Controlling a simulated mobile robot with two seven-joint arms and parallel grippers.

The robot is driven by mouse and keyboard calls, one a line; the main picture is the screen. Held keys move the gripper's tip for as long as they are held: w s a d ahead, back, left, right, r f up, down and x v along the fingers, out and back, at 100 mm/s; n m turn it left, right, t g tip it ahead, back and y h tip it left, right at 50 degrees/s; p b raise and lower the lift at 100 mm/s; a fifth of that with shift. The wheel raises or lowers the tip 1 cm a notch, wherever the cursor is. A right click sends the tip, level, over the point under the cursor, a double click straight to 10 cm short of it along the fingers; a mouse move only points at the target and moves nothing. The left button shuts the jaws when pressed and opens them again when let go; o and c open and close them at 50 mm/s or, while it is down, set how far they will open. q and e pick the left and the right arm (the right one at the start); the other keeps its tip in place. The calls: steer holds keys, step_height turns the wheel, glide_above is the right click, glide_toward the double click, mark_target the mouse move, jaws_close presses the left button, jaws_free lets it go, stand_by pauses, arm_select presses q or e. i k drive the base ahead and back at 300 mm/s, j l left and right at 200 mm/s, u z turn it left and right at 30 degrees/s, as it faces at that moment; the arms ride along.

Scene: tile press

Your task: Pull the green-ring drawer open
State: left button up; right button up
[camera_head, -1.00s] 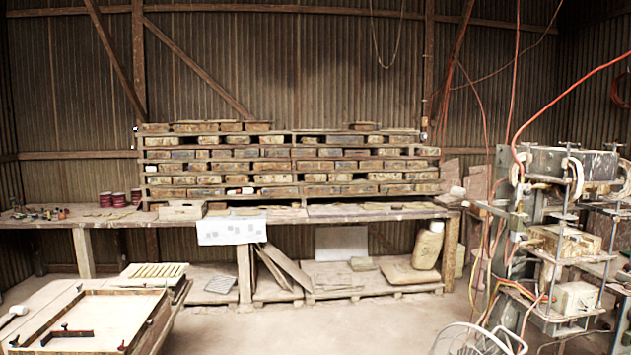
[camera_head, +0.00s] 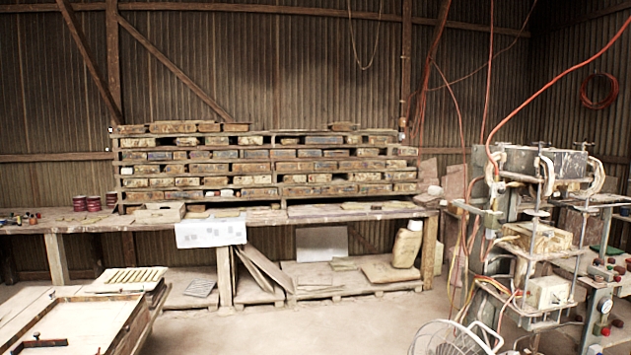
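I cannot make out a drawer with a green ring anywhere in the head view. Neither of my grippers shows in the picture.
A long workbench (camera_head: 345,215) with stacked wooden blocks (camera_head: 265,168) runs along the back wall. A tile press (camera_head: 535,240) stands at right, beside a bench with red knobs (camera_head: 606,307). A low table (camera_head: 80,322) is front left, a white fan (camera_head: 455,340) front centre-right. Floor between them is clear.

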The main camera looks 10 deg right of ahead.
mark_target(288, 179)
steer(key=i+u, duration=0.2)
steer(key=i, duration=1.05)
steer(key=i+z, duration=0.15)
steer(key=i, duration=0.65)
steer(key=i+j+z, duration=0.15)
steer(key=i, duration=0.7)
steer(key=i+l+z, duration=0.1)
steer(key=i, duration=3.2)
